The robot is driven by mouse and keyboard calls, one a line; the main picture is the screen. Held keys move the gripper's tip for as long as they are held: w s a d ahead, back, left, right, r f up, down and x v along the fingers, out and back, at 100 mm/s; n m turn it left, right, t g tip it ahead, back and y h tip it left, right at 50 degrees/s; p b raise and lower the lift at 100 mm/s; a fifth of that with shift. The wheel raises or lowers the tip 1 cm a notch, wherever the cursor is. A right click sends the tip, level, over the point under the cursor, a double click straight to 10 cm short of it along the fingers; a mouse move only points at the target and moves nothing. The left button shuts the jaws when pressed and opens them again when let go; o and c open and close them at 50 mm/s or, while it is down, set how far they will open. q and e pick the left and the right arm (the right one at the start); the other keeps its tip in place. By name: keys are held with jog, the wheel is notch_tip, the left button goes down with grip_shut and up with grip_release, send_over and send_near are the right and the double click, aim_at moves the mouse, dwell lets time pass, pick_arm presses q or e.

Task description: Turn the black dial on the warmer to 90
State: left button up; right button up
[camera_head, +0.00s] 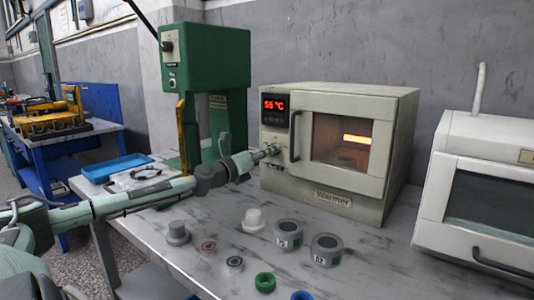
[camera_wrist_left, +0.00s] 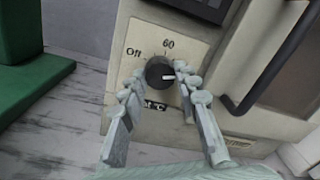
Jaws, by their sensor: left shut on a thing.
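The cream warmer (camera_head: 335,197) stands on the marble-patterned table, with a red display (camera_head: 275,105) that seems to read 55 °C. Its black dial (camera_wrist_left: 159,73) is on the front panel, left of the door handle. In the left wrist view the dial's white mark points right. "Off" is printed to its left and "60" above it; a label below is partly covered. My left gripper (camera_wrist_left: 160,80) is shut on the dial, with one finger on each side. In the head view the left gripper (camera_head: 264,155) reaches the panel from the left. My right gripper is not in view.
A green machine (camera_head: 207,60) stands left of the warmer, behind my left arm. A white cabinet (camera_head: 480,190) stands to the right. Grey pots (camera_head: 326,250), small caps and rings lie on the table in front. A blue tray (camera_head: 117,167) is at the left.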

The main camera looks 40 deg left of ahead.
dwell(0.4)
pick_arm(q)
jog(key=o, duration=1.2)
jog(key=shift+c, duration=0.2)
jog(key=s, duration=1.2)
jog(key=shift+d+f, duration=0.15)
jog(key=shift+d, duration=0.2)
